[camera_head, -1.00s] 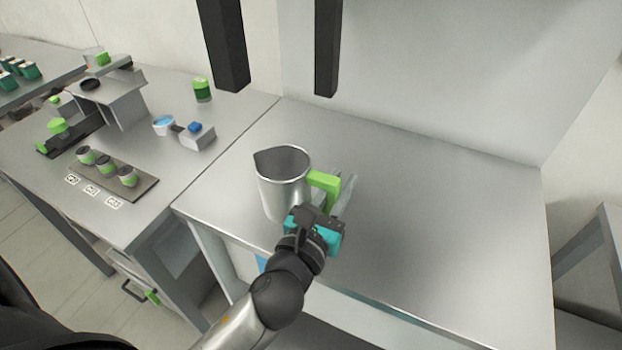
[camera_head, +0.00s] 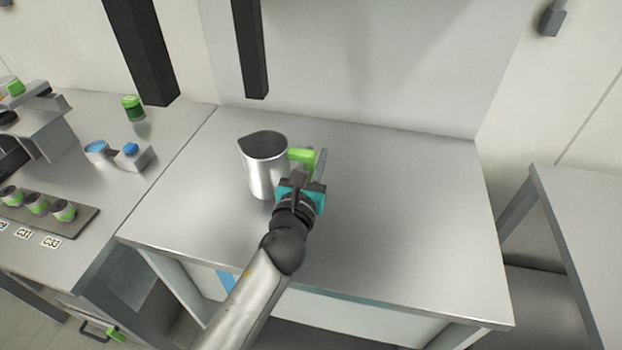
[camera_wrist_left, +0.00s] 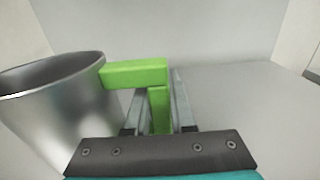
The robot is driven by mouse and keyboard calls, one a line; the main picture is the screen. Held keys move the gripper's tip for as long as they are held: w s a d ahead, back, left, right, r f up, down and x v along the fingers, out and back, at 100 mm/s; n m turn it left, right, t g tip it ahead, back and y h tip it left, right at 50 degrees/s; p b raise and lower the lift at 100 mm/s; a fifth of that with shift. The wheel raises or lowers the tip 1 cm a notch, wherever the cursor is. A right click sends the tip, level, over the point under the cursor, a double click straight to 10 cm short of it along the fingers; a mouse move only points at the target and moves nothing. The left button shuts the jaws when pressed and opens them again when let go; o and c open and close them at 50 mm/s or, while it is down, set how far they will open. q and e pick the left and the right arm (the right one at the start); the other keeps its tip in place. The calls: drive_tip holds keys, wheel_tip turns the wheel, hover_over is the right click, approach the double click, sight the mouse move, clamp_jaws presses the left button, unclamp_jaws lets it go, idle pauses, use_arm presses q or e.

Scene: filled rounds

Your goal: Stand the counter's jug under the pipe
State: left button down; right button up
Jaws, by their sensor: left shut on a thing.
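The jug (camera_head: 262,168) is a steel pitcher with a spout at its left and a green handle (camera_head: 301,156) at its right. It is upright over the left part of the steel counter (camera_head: 400,230). I cannot tell whether its base touches the counter. My left gripper (camera_head: 308,172) is shut on the green handle. In the left wrist view the jug (camera_wrist_left: 58,105) is at the left, and the handle (camera_wrist_left: 158,105) stands between the two fingers of the gripper (camera_wrist_left: 160,118). My right gripper is not in view.
A second counter on the left holds a green jar (camera_head: 133,108), a blue-topped cup (camera_head: 97,151), a block with a blue button (camera_head: 133,155) and a tray (camera_head: 80,222) of small cups. The counter right of the jug is clear.

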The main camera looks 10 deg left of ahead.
use_arm(q)
drive_tip(key=shift+f+b, duration=1.1)
drive_tip(key=shift+f, duration=0.75)
drive_tip(key=shift+f, duration=0.15)
drive_tip(key=c, duration=0.8)
unclamp_jaws()
drive_tip(key=shift+o, duration=0.2)
drive_tip(key=shift+s+r, duration=0.1)
drive_tip(key=shift+r, duration=0.1)
drive_tip(key=s, duration=1)
drive_tip(key=shift+a+f+b, duration=0.15)
drive_tip(key=shift+b, duration=0.15)
drive_tip(key=shift+s, duration=0.95)
